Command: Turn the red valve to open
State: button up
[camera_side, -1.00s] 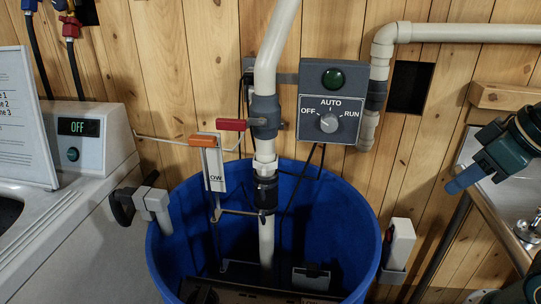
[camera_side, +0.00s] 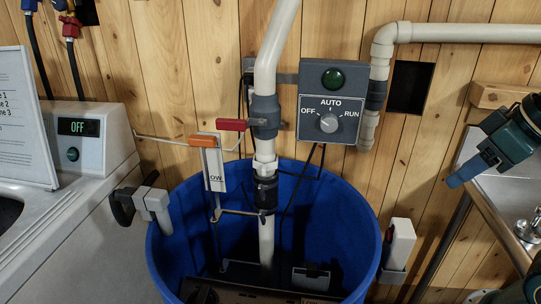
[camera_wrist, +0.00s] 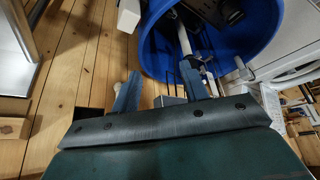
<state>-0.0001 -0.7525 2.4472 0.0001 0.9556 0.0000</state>
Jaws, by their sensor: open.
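The red valve lever (camera_side: 231,125) points left from a grey valve body (camera_side: 266,118) on the white vertical pipe (camera_side: 276,45), above the blue barrel (camera_side: 340,200). My gripper (camera_side: 468,169) is at the right of the side view, well right of the lever and apart from it, by the sink. In the wrist view my gripper (camera_wrist: 160,88) shows two blue-grey fingers spread apart with nothing held. The barrel also shows in the wrist view (camera_wrist: 262,25). I cannot make out the red lever in the wrist view.
An orange lever (camera_side: 202,141) with a white tag sits just left of the red one. A grey control box (camera_side: 330,105) with a knob is right of the pipe.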

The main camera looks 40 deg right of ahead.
jog(key=w+a+r+n+t+h, duration=0.2)
jog(key=w, duration=1)
jog(key=w+a+r+n+t+h, duration=0.1)
jog(key=w+a+r+n+h, duration=0.15)
jog(key=w, duration=0.95)
jog(key=w+a+f+n+t+h, duration=0.1)
jog(key=w+a+n+t, duration=0.25)
jog(key=a, duration=0.65)
jog(key=w+a+n+t+h, duration=0.25)
jog(key=a+n+t, duration=0.2)
jog(key=a, duration=0.55)
jog(key=n+y, duration=0.1)
send_near(230, 126)
jog(key=shift+s+a, duration=0.2)
jog(key=shift+s, duration=0.3)
jog(key=shift+w, duration=0.15)
jog(key=x, duration=1.3)
jog(key=shift+w+d, duration=0.1)
jog(key=shift+w, duration=0.15)
